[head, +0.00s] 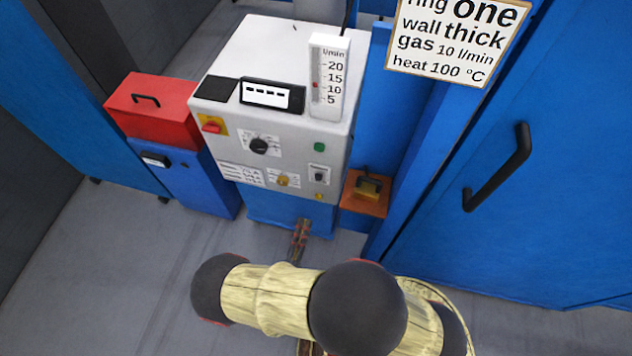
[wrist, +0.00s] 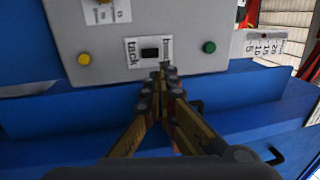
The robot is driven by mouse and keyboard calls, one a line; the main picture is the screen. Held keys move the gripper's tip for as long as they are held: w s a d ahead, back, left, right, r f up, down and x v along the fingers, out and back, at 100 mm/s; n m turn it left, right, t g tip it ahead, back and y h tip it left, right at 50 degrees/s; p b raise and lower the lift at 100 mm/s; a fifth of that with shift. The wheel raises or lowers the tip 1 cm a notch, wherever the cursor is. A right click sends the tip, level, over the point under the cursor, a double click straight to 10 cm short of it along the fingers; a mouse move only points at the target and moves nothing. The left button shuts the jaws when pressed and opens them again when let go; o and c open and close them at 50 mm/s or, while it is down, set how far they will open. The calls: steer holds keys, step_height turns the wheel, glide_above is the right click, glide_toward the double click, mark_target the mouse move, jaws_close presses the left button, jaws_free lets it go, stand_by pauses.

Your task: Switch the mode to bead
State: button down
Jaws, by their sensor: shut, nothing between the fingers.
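The mode switch (wrist: 150,53) is a small black rocker on a white plate, with "tack" on its left and a partly covered "bead" on its right in the wrist view. In the head view the switch (head: 319,175) sits low on the right of the grey cabinet's front. Which side is pressed I cannot tell. My gripper (wrist: 165,70) is shut and empty, its tips just beside the switch at the bead side, overlapping that label. Whether they touch the panel I cannot tell. In the head view my gripper (head: 302,224) shows in front of the cabinet's lower part.
A green button (head: 320,147) and a yellow one (head: 319,195) flank the switch. The grey cabinet (head: 228,145) also carries dials, a red switch (head: 213,125) and a flow meter (head: 327,75). An orange shelf (head: 362,205) stands close on the right. A sign (head: 455,40) hangs above.

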steer(key=shift+w, duration=0.1)
stand_by(0.3)
steer(key=b, duration=0.3)
glide_toward(319, 171)
steer(key=x, duration=0.5)
steer(key=shift+d+r, duration=0.1)
steer(key=shift+r, duration=0.05)
steer(key=shift+p, duration=0.3)
steer(key=w+r+g+p, duration=0.1)
steer(key=p, duration=0.2)
steer(key=shift+d+r+p, duration=0.1)
steer(key=shift+p, duration=0.3)
steer(key=shift+f, duration=0.35)
steer(key=shift+s, duration=0.15)
steer(key=shift+s+r, duration=0.15)
steer(key=shift+s, duration=0.2)
steer(key=s+a+r+p, duration=0.1)
steer(key=s+a, duration=0.1)
steer(key=s, duration=0.4)
steer(key=s+a+r+p, duration=0.1)
steer(key=s+a, duration=0.1)
steer(key=s, duration=0.4)
steer(key=shift+a+p, duration=0.3)
steer(key=shift+a, duration=0.05)
